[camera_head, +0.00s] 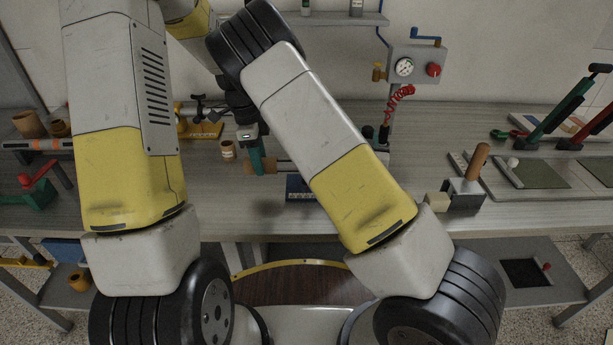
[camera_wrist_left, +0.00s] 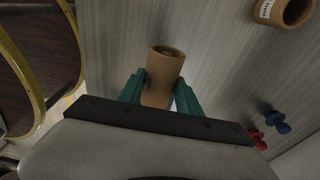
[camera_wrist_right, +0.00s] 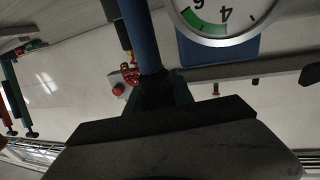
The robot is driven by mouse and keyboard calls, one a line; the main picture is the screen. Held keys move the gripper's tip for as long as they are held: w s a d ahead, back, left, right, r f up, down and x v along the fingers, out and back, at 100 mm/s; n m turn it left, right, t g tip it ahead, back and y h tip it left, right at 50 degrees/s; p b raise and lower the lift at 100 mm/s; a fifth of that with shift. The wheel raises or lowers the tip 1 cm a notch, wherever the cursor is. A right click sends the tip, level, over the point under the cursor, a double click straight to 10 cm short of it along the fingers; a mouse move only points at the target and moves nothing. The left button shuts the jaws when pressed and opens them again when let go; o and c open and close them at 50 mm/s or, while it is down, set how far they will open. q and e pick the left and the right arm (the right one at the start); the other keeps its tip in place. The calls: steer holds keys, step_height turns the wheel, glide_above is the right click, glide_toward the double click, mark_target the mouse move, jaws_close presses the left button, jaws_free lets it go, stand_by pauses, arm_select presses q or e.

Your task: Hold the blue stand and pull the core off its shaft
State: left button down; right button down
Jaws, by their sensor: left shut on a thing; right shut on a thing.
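A tan cardboard core (camera_head: 284,167) lies level above the bench in the head view, its right end hidden by my right arm. My left gripper (camera_head: 257,163) has its green fingers shut around it. In the left wrist view the core (camera_wrist_left: 164,72) sits between the fingers, its open end showing. The blue stand (camera_head: 300,188) shows only as a dark blue base beside my right arm. My right gripper (camera_wrist_right: 160,88) is shut on the stand's blue post (camera_wrist_right: 143,38) in the right wrist view. The shaft is not clearly visible.
A round dial (camera_wrist_right: 218,15) is close to the post in the right wrist view. A wooden-handled block (camera_head: 466,186) stands at right. The front bench left of the stand is clear.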

arm_select(q)
steer(key=shift+a, duration=0.1)
steer(key=a, duration=0.7)
stand_by(1.0)
stand_by(0.4)
steer(key=shift+a, duration=1.8)
arm_select(e)
steer(key=c, duration=1)
jaws_free()
arm_select(q)
steer(key=shift+s, duration=0.1)
